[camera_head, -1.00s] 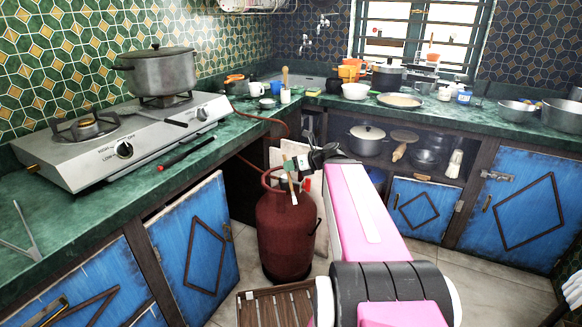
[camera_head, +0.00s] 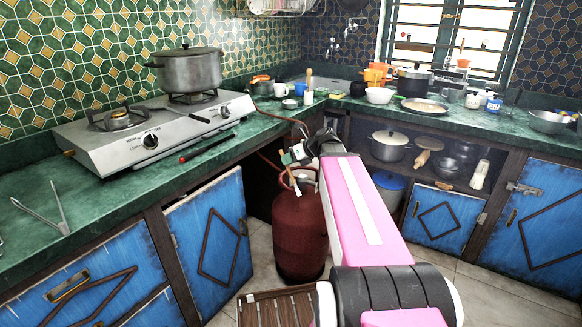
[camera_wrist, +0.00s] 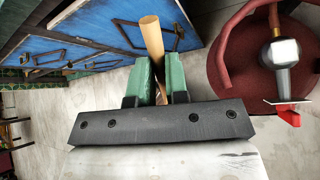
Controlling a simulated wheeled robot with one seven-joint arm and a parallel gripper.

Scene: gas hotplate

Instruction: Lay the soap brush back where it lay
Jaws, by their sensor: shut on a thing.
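My gripper (camera_wrist: 160,80) has green fingers shut on the wooden handle of the soap brush (camera_wrist: 152,36) in the wrist view. The rest of the brush is hidden behind the fingers and the gripper's dark bar. In the head view my gripper (camera_head: 295,156) is small and hangs just above the red gas cylinder, away from the counter edge. A thin part of the brush (camera_head: 306,187) seems to hang below it there. The brush appears clear of any surface.
The green counter (camera_head: 110,195) runs along the left with a gas hotplate (camera_head: 150,135) and a pot (camera_head: 185,70). Tongs (camera_head: 45,212) and a red-and-black tool (camera_head: 205,148) lie near its front edge. The gas cylinder (camera_head: 300,232) stands below my gripper. A blue cabinet door (camera_head: 212,230) hangs open.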

